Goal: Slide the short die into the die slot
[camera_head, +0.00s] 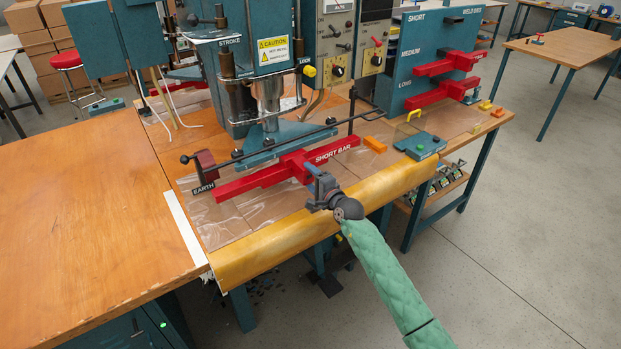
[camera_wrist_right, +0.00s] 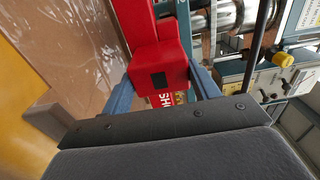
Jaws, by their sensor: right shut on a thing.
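The short die, a red bar marked SHORT BAR (camera_head: 262,178), lies level at the front of the press, over the clear sheet on the table. My right gripper (camera_head: 319,184) is at its near side and shut on the red block that sticks out from the bar. In the right wrist view the two blue fingers (camera_wrist_right: 163,92) stand on either side of the red block (camera_wrist_right: 160,66). The teal press plate (camera_head: 268,150) is just behind the bar, under the ram; the die slot itself cannot be made out. My left gripper is out of view.
A dark rod (camera_head: 290,140) runs across just behind the bar, by the EARTH clamp (camera_head: 205,170). A teal rack (camera_head: 420,45) at the right holds more red dies. A small button box (camera_head: 420,146) sits at the table's right. The wooden table (camera_head: 80,200) at left is clear.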

